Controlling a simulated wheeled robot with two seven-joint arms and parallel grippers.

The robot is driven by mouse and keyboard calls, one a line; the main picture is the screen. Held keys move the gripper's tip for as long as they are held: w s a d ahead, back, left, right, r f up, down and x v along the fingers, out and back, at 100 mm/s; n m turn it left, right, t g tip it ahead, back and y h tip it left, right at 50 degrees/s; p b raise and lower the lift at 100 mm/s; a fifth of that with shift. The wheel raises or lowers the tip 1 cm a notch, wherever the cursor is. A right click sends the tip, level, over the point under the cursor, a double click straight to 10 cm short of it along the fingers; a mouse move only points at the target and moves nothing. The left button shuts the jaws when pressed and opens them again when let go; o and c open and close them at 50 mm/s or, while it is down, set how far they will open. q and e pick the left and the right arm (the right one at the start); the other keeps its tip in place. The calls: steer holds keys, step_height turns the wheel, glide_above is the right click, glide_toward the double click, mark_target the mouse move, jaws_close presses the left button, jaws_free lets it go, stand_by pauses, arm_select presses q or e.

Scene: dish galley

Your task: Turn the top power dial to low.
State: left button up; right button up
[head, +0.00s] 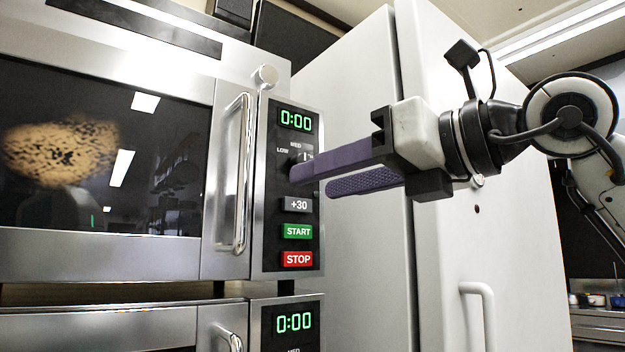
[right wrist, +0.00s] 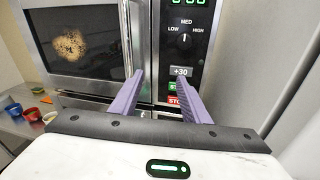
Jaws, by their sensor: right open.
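The top microwave's power dial (right wrist: 185,40) is a small dark knob below the green 0:00 display, with LOW, MED and HIGH printed around it. Its white pointer looks to be up near MED in the right wrist view. In the head view the dial (head: 303,158) is partly hidden by my right gripper. My right gripper (head: 311,181), with purple fingers, is open and empty in front of the panel. In the right wrist view my right gripper (right wrist: 160,76) has its fingertips below the dial, not around it. My left gripper is not in view.
Below the dial are the +30 button (head: 298,205), the green START button (head: 298,231) and the red STOP button (head: 298,259). A vertical door handle (head: 236,172) stands out left of the panel. A second microwave (head: 120,320) is underneath. A tall white cabinet (head: 455,230) stands at the right.

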mark_target(305, 160)
steer(key=d+r+m+t+h, duration=0.1)
steer(key=d+r+t+h, duration=0.15)
steer(key=d+r, duration=0.2)
steer(key=x, duration=0.3)
steer(key=p+x, duration=0.1)
steer(key=x, duration=0.1)
steer(key=a+r+p+x, duration=0.1)
steer(key=x, duration=0.2)
steer(key=shift+a, duration=0.2)
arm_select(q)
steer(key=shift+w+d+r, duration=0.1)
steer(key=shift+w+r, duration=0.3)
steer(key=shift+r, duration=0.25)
arm_select(e)
steer(key=shift+w+a, duration=0.3)
steer(key=shift+w, duration=0.15)
steer(key=c, duration=1)
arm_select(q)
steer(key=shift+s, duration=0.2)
